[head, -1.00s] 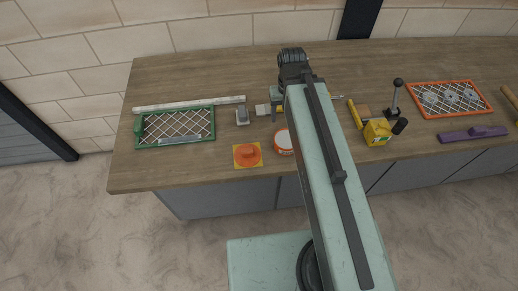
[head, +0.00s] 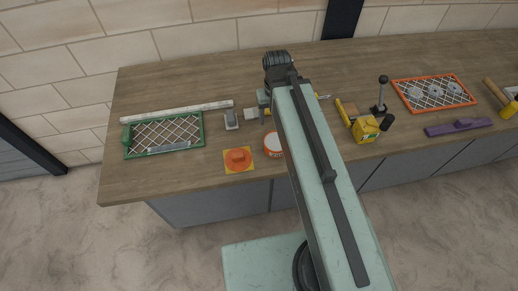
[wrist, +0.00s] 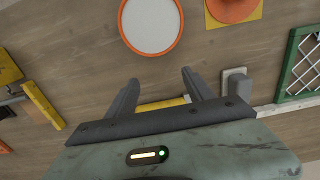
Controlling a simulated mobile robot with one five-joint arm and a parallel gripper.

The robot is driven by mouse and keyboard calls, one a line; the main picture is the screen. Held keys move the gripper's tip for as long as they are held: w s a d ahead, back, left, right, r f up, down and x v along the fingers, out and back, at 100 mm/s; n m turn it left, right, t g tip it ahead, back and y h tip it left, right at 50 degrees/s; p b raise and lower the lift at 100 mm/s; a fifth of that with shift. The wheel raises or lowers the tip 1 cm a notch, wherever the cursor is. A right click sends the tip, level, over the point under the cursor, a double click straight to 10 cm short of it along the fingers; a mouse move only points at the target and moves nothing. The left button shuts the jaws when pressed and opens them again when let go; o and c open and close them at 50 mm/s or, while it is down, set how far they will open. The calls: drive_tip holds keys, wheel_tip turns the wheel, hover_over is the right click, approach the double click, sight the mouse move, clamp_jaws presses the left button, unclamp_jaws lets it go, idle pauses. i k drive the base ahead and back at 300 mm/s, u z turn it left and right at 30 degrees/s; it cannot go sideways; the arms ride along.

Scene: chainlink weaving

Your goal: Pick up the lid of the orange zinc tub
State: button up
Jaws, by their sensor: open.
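The orange tub (head: 273,143) stands on the wooden counter with its white inside facing up, partly covered by my arm in the head view. It also shows in the wrist view as a white disc with an orange rim (wrist: 150,24). An orange round lid (head: 238,156) with a raised knob lies on a yellow square just left of the tub. In the wrist view the lid (wrist: 233,8) is cut off by the top edge. My gripper (wrist: 160,90) is open and empty, below the tub and lid in that view. My arm hides its fingers in the head view.
A green-framed mesh panel (head: 165,135), a long pale bar (head: 178,111) and a grey block (head: 231,120) are to the left. A yellow box (head: 366,130), a black-knobbed lever (head: 381,95), a purple tool (head: 459,126) and an orange-framed mesh (head: 433,92) are to the right.

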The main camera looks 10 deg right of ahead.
sight(238, 160)
drive_tip(key=u, duration=1.95)
drive_tip(key=k, duration=1.3)
drive_tip(key=u, duration=0.4)
drive_tip(key=i, duration=1)
drive_tip(key=u, duration=0.05)
